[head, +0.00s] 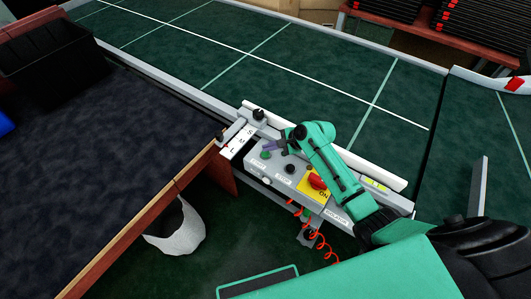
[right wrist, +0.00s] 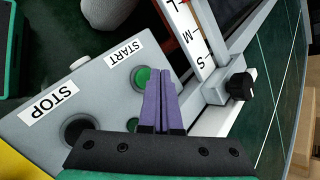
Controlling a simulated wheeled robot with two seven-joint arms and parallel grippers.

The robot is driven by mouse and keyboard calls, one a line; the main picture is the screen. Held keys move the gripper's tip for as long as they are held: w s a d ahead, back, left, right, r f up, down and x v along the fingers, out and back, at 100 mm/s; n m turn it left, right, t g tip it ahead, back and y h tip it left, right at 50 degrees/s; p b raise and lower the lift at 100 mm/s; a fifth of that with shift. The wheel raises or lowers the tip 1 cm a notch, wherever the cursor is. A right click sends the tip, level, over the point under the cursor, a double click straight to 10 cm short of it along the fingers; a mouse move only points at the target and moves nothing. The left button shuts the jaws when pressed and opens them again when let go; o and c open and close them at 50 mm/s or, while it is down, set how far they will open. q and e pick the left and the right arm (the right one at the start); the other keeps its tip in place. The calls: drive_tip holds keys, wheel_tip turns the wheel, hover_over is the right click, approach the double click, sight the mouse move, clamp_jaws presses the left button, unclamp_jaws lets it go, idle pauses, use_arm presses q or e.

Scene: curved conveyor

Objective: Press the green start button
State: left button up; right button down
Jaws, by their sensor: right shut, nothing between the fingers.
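The green start button (right wrist: 141,77) sits on the grey control box (head: 276,176) near the START label (right wrist: 124,51). It also shows in the head view (head: 265,155) as a small green spot at the box's far left end. My right gripper (right wrist: 160,72) is shut and empty, its purple fingers side by side. In the right wrist view its fingertips lie just right of the button and overlap its edge; I cannot tell whether they touch it. In the head view the right gripper (head: 269,146) is over the box by the button. My left gripper is not in view.
A dark stop button (right wrist: 76,130) is by the STOP label, and a red knob on a yellow plate (head: 315,184) is nearer my arm. An S-M-L selector slide (head: 238,141) borders the box. The green conveyor (head: 230,50) lies behind; a dark table (head: 100,150) is left.

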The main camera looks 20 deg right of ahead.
sight(269, 154)
drive_tip(key=shift+f, duration=0.4)
drive_tip(key=shift+f, duration=0.45)
idle(0.6)
drive_tip(key=shift+r, duration=0.1)
drive_tip(key=shift+r+p, duration=0.75)
drive_tip(key=shift+p, duration=0.25)
wheel_tip(269, 154, up, 5)
drive_tip(key=p, duration=0.6)
drive_tip(key=shift+r, duration=0.15)
